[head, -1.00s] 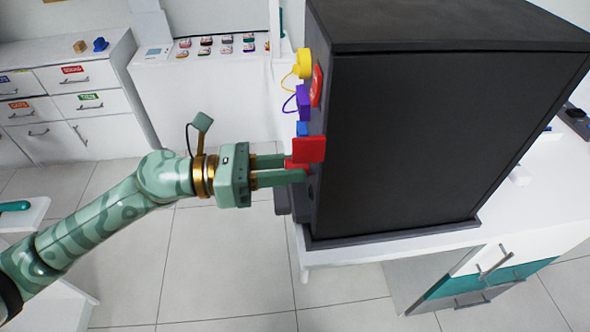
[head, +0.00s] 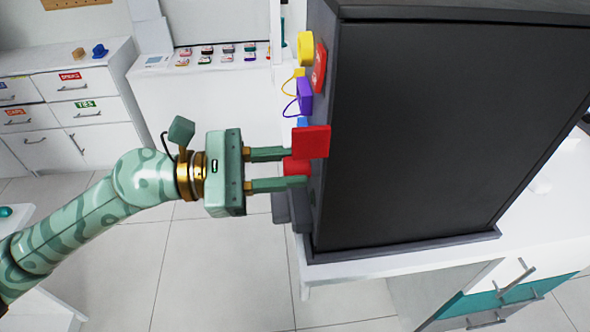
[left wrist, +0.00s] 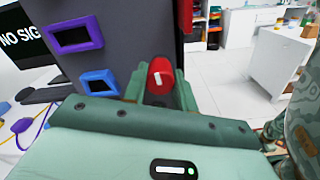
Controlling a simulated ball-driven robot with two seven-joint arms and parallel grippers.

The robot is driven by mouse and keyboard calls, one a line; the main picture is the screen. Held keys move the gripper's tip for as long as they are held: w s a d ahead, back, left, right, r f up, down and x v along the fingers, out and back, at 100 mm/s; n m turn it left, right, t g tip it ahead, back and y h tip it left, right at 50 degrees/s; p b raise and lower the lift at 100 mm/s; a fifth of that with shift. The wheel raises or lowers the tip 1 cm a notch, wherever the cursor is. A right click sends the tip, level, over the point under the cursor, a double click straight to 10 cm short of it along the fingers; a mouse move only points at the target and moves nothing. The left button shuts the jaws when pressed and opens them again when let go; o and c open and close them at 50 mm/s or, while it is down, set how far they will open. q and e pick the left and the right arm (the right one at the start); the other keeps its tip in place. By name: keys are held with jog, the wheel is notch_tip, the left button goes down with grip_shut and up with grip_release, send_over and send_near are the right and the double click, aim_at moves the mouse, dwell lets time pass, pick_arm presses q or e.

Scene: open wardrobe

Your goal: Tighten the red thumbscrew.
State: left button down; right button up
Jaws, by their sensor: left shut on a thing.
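The red thumbscrew (head: 296,167) sticks out from the left-facing side of a dark cabinet-like unit (head: 440,130). My left gripper (head: 300,168) reaches it from the left, with one finger above and one below, and is shut on it. A red square plate (head: 311,142) stands beside it and hides part of the upper finger. In the left wrist view the thumbscrew (left wrist: 161,78) shows as a red round knob with a white mark, between the fingers. My right gripper is not in view.
On the same side are a yellow part (head: 305,48), a red disc (head: 319,68), a purple frame (head: 304,96) and a blue frame (left wrist: 99,81). The unit stands on a white table (head: 400,258). The floor below my left arm is clear.

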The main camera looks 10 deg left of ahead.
pick_arm(q)
jog(key=shift+m+b, duration=0.3)
jog(key=shift+m, duration=0.2)
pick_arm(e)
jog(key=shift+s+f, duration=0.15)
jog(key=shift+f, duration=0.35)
pick_arm(q)
jog(key=c, duration=0.8)
grip_release()
jog(key=b+v, duration=0.8)
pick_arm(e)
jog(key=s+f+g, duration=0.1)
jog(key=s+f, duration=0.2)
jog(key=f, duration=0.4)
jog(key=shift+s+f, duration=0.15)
